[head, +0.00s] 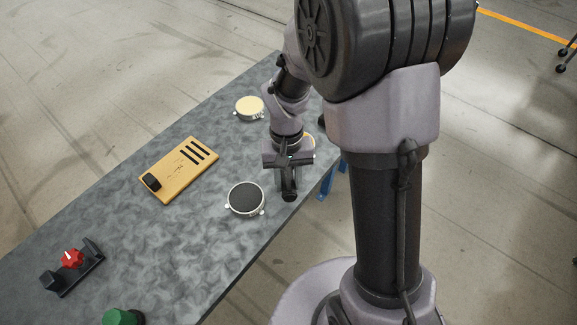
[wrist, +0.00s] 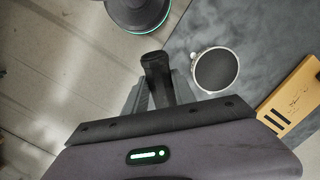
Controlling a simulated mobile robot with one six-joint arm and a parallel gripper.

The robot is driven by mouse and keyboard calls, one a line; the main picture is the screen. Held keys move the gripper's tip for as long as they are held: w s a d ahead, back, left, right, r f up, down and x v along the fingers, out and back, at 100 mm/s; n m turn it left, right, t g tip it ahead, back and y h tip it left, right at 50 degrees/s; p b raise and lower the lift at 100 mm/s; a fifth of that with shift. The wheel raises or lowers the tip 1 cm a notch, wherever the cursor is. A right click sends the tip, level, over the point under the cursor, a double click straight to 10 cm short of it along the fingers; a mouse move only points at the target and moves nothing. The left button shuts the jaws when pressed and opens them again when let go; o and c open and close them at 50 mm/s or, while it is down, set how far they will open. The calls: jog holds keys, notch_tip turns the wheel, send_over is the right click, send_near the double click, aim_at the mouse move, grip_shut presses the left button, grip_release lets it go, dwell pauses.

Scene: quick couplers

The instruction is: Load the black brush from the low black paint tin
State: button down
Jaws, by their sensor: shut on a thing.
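My gripper (head: 288,178) is shut on the black brush (wrist: 155,68). Its dark rounded end stands out between the fingers in the wrist view, and the rest is hidden by the gripper. The low black paint tin (head: 246,198) is round, with a pale rim and a dark grey-black top face. It sits on the table just left of my gripper in the head view. In the wrist view the tin (wrist: 216,70) is right of the brush, with a gap between them.
A cream-topped tin (head: 249,107) stands farther back on the grey table (head: 110,200). A wooden board (head: 180,168) with dark slots and a black block lies left of the black tin. A red knob (head: 71,258) on a black bracket and a green thing (head: 121,317) are nearer.

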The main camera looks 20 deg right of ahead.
jog(key=s+a+r+m+g+y+b, duration=0.15)
jog(key=s+a+m+g+y, duration=0.3)
jog(key=a+m+y, duration=0.45)
jog(key=w+r+m+t+y, duration=0.7)
jog(key=w+m+t+y, duration=0.1)
jog(key=w+m+t, duration=0.1)
jog(key=shift+a+r+b, duration=0.2)
jog(key=shift+r+b, duration=0.15)
jog(key=shift+r, duration=0.05)
jog(key=shift+t, duration=0.25)
notch_tip(320, 180, down, 6)
jog(key=b, duration=0.4)
jog(key=shift+f+b, duration=0.55)
jog(key=shift+f, duration=0.1)
dwell(0.5)
jog(key=shift+r, duration=0.1)
